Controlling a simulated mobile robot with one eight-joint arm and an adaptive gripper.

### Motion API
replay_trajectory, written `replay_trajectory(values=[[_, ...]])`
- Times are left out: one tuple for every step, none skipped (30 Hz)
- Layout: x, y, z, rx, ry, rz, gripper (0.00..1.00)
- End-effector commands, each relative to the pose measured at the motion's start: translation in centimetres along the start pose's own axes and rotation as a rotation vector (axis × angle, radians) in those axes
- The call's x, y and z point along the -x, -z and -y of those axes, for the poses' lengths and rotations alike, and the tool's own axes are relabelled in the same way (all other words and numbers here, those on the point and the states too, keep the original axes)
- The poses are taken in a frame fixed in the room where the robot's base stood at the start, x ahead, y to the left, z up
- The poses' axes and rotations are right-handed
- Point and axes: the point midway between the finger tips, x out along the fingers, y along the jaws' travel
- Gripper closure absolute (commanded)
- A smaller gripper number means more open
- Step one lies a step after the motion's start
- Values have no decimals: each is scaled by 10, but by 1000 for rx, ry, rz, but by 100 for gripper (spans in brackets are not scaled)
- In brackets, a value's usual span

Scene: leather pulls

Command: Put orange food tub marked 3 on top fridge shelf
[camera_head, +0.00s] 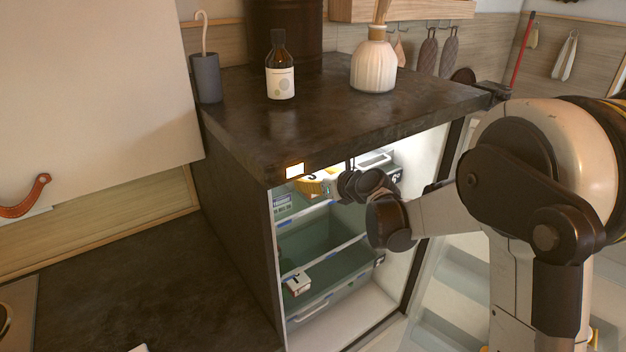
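A yellow-orange tub (312,187) with a dark mark shows in the upper part of the open, lit fridge, just under the counter's front edge. I cannot read the mark clearly. The tub is at the height of the top shelf (307,211); whether it rests on the shelf or is held just above it is unclear. My gripper (336,188) reaches into the fridge from the right, its end right beside the tub. The fingers are small and partly hidden, so I cannot tell whether they are closed on the tub.
Green bins (320,238) fill the lower fridge, with a small white-and-red box (297,283) at the left. A container (375,160) sits at the upper right. On the dark counter (330,125) above stand a brown bottle (280,70), a white vase (373,65) and a grey holder (206,80).

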Motion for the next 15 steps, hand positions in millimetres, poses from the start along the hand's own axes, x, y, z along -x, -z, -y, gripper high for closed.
replay_trajectory(values=[[-1,1,0,0,0,0,70],[-1,2,0,0,0,0,70],[-2,4,0,0,0,0,70],[-1,4,0,0,0,0,28],[-1,3,0,0,0,0,19],[-1,3,0,0,0,0,11],[-1,3,0,0,0,0,11],[-1,3,0,0,0,0,11],[-1,3,0,0,0,0,11],[-1,3,0,0,0,0,11],[-1,3,0,0,0,0,11],[-1,3,0,0,0,0,11],[-1,3,0,0,0,0,11],[-1,3,0,0,0,0,11],[-1,2,0,0,0,0,11]])
